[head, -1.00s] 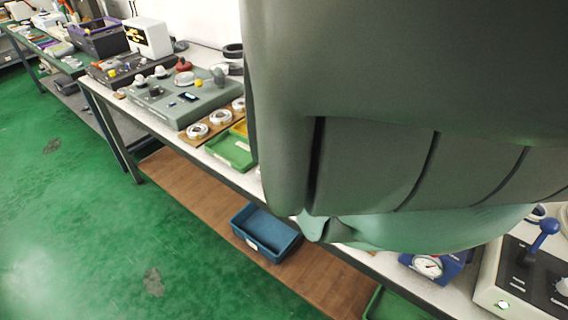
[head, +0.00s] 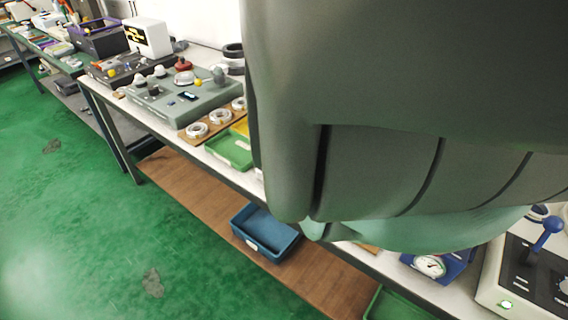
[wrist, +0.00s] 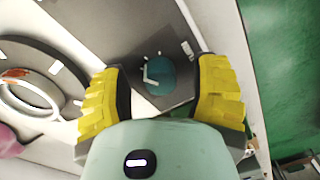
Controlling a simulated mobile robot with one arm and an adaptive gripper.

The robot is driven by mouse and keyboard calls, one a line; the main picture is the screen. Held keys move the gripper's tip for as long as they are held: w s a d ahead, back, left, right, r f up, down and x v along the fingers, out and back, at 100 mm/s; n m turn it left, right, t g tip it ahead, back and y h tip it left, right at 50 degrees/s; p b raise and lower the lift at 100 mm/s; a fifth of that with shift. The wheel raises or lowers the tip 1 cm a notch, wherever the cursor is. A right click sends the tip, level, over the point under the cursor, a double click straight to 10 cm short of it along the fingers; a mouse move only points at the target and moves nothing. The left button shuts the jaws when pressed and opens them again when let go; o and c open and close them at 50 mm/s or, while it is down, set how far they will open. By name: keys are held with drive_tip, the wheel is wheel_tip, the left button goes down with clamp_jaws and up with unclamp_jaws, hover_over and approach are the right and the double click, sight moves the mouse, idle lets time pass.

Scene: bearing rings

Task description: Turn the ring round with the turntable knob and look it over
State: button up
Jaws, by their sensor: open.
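In the wrist view, a round teal knob (wrist: 160,74) with white marks sits on a dark grey plate. My gripper (wrist: 162,78) is open, its yellow ridged fingers on either side of the knob. I cannot tell whether either finger touches it. To the left is a dark grey round turntable (wrist: 42,55) with white marks near its rim, cut off by the frame edge. A pale ring (wrist: 62,96) appears to lie on it, with an orange-red mark at its far side. In the head view my arm hides the knob and turntable.
A pink rounded thing (wrist: 8,141) stands at the wrist view's left edge. A blue bin (head: 265,232) sits below.

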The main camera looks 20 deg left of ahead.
drive_tip(key=shift+o, duration=0.2)
clamp_jaws()
idle(0.3)
drive_tip(key=shift+m, duration=2.9)
drive_tip(key=shift+c, duration=0.2)
unclamp_jaws()
drive_tip(key=shift+r, duration=0.15)
